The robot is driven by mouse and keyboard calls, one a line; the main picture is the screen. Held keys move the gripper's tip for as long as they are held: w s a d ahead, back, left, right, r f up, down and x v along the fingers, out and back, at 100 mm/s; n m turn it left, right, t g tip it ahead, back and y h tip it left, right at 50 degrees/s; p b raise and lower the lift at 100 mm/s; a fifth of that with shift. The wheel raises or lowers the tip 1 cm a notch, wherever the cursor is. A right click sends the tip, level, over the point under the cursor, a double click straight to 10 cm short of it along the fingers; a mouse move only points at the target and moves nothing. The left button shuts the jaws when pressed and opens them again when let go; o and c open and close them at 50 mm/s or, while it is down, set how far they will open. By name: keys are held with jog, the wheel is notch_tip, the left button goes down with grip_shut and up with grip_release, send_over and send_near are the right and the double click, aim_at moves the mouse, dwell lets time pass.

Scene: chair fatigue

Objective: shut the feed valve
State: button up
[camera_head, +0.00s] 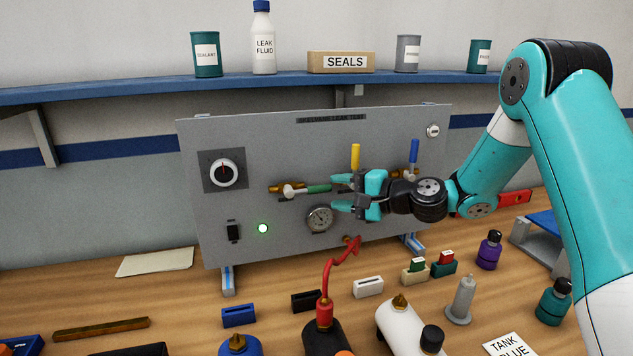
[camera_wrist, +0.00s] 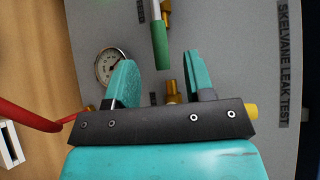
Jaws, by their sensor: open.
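A grey test panel (camera_head: 285,135) carries several valves. One has a green lever (camera_head: 319,188) lying level and pointing right, on a brass fitting at the left. Another has a yellow lever (camera_head: 355,157) standing upright, its lower part hidden by my gripper. A third, with a blue lever (camera_head: 414,151) upright, is at the right. No label shows which is the feed valve. My gripper (camera_head: 341,193) is open, its fingers pointing left just beyond the green lever's free end. In the wrist view, the green lever (camera_wrist: 160,45) lies ahead between the open fingers (camera_wrist: 158,78), with no contact visible.
A red hose (camera_head: 328,277) rises from a bottle to a fitting below my gripper. Bottles and small blocks crowd the bench.

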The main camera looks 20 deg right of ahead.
aim_at(323, 190)
jog(key=p+x, duration=0.1)
jog(key=x, duration=0.5)
jog(key=shift+p, duration=0.35)
grip_shut()
